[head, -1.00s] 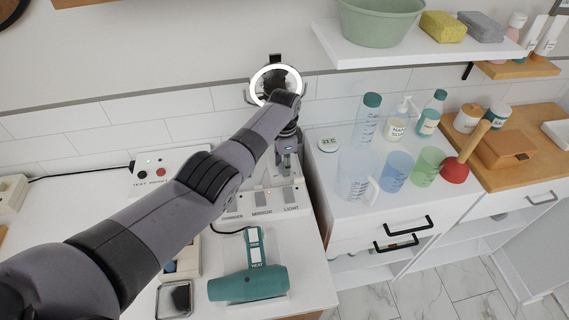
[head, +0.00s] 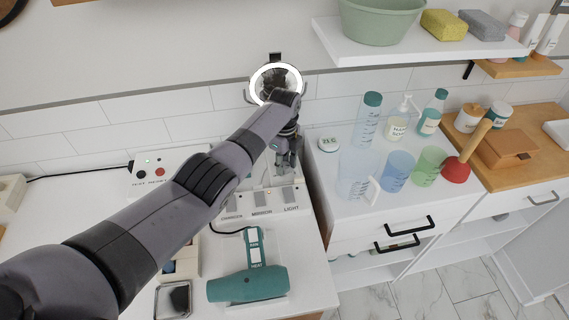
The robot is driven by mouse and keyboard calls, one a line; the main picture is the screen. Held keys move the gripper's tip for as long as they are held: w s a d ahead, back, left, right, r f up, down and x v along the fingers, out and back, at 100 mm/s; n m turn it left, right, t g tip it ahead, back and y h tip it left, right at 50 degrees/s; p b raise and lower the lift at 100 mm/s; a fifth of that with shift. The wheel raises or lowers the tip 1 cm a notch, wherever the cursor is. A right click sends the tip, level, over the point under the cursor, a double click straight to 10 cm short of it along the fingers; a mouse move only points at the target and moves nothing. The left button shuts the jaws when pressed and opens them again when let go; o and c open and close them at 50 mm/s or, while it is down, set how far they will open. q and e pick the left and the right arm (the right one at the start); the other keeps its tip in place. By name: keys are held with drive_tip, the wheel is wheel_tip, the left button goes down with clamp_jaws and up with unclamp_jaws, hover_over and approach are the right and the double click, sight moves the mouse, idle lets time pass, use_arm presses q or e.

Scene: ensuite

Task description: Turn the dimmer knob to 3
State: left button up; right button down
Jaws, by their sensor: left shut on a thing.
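My left arm reaches across the counter from the lower left. My left gripper (head: 285,170) points down at the back of the white switch panel (head: 243,206), behind its switches labelled CHARGER, MIRROR and LIGHT. The gripper is shut on the dimmer knob, which it hides. The knob's scale and pointer cannot be read from here. My right gripper is not in view.
A round lit mirror (head: 276,82) stands behind the gripper. A teal hair dryer (head: 248,283) lies in front of the panel. A TEST/RESET box (head: 158,172) is to the left. Bottles and cups, including a blue cup (head: 397,171), stand on the right cabinet.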

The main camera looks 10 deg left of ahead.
use_arm(q)
drive_tip(key=shift+w+r+m, duration=0.15)
drive_tip(key=shift+m, duration=0.45)
drive_tip(key=o, duration=1.2)
drive_tip(key=shift+c, duration=0.2)
